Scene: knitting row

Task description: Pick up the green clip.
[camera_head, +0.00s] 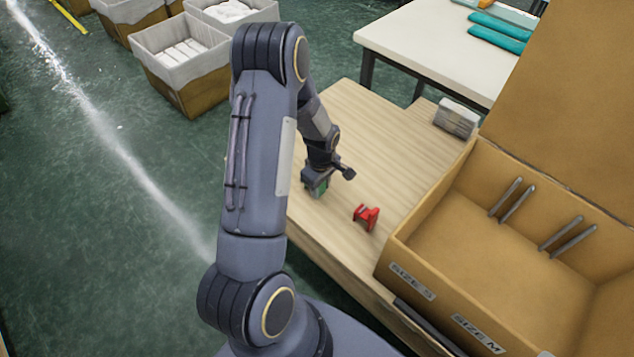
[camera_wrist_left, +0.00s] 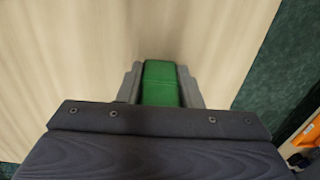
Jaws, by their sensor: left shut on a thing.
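My left gripper (camera_head: 322,187) is low over the wooden table in the head view, pointing down at its left part. It is shut on the green clip (camera_wrist_left: 161,84), which sits between both fingers in the left wrist view. In the head view only a small bit of the green clip (camera_head: 318,190) shows by the fingers; my arm and gripper hide the rest. I cannot tell whether the clip touches the table. My right gripper is in neither view.
A red clip (camera_head: 366,217) lies on the wooden table (camera_head: 375,130), right of my gripper. An open cardboard box (camera_head: 450,215) with size labels stands at the right. A grey-white packet (camera_head: 456,118) sits behind it. The table's far middle is clear.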

